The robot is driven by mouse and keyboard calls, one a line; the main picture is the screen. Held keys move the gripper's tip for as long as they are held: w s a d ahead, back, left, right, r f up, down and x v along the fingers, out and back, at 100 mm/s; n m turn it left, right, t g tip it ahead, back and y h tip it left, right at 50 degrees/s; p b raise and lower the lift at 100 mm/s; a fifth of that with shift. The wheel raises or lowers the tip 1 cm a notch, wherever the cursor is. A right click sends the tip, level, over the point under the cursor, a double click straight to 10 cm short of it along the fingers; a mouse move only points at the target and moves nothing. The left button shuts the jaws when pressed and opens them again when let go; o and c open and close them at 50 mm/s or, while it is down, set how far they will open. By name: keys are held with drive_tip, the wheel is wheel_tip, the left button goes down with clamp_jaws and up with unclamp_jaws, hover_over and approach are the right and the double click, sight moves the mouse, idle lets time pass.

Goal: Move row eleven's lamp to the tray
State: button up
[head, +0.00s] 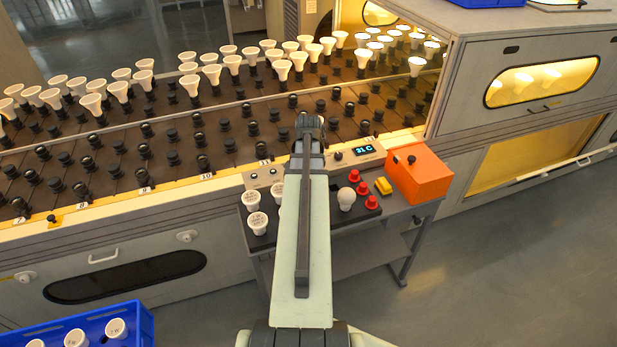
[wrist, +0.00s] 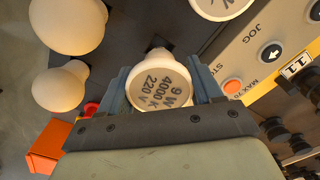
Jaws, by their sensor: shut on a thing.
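In the wrist view my gripper (wrist: 166,88) is shut on a white lamp (wrist: 165,84), its printed face toward the camera, reading 9 W, 4000 K, 220 V. The lamp's lower end is hidden, so I cannot tell whether it touches anything below. In the head view my arm hides the gripper and the held lamp. A dark tray (head: 273,226) on the side table holds white lamps (head: 257,222) left of my arm and a round bulb (head: 346,198) right of it. The row 11 label (wrist: 297,68) shows at the right in the wrist view.
Red caps (head: 371,202), a yellow block (head: 383,186) and an orange box (head: 420,174) stand right of my arm. A control panel (head: 357,153) edges the rack, whose near sockets (head: 203,163) look empty. A blue crate (head: 140,325) with lamps is at bottom left.

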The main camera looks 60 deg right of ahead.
drive_tip(key=shift+f, duration=1.75)
drive_tip(key=o, duration=1.1)
wheel_tip(320, 180, up, 14)
drive_tip(key=shift+f, duration=0.1)
